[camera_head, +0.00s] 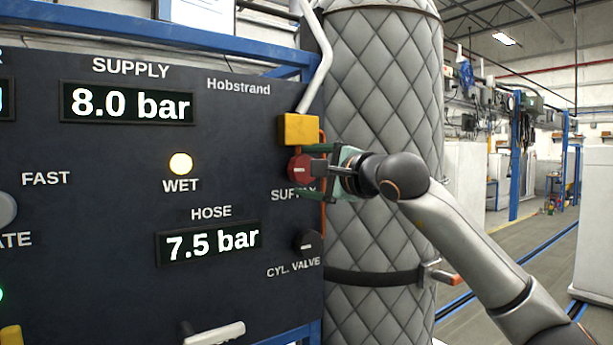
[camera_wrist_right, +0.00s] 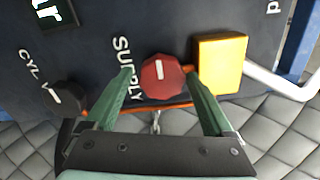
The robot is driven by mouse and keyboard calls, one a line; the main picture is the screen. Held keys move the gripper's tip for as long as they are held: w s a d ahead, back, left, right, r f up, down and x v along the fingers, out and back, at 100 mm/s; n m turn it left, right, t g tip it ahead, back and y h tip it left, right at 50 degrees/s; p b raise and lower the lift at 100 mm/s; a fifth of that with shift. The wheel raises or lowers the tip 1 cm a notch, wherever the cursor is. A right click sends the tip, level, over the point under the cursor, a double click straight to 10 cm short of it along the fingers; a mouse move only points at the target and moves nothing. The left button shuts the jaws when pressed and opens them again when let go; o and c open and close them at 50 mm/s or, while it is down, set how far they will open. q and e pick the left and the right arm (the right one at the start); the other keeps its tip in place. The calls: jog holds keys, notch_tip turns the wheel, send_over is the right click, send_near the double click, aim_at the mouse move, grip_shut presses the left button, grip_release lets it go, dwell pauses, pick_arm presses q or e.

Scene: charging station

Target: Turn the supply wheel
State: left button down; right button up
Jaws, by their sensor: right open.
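The red supply wheel (camera_head: 301,169) is on the right edge of the dark panel, just under a yellow block, with the SUPPLY label below it. In the right wrist view the red wheel (camera_wrist_right: 162,77) shows a short white mark on its face. My right gripper (camera_head: 322,174) reaches in from the right at the wheel. Its two green fingers (camera_wrist_right: 166,95) are open, one on each side of the wheel; I cannot tell whether they touch it. My left gripper is not in view.
The yellow block (camera_head: 299,128) with a grey pipe sits directly above the wheel. A black cylinder valve knob (camera_head: 308,242) is below. A quilted grey tank (camera_head: 385,90) stands close behind my right gripper. A white lever (camera_head: 214,334) sticks out at the panel's bottom.

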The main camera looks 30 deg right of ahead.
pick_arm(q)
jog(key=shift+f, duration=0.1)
pick_arm(e)
jog(key=shift+d+r+m, duration=0.1)
jog(key=shift+r+m, duration=0.2)
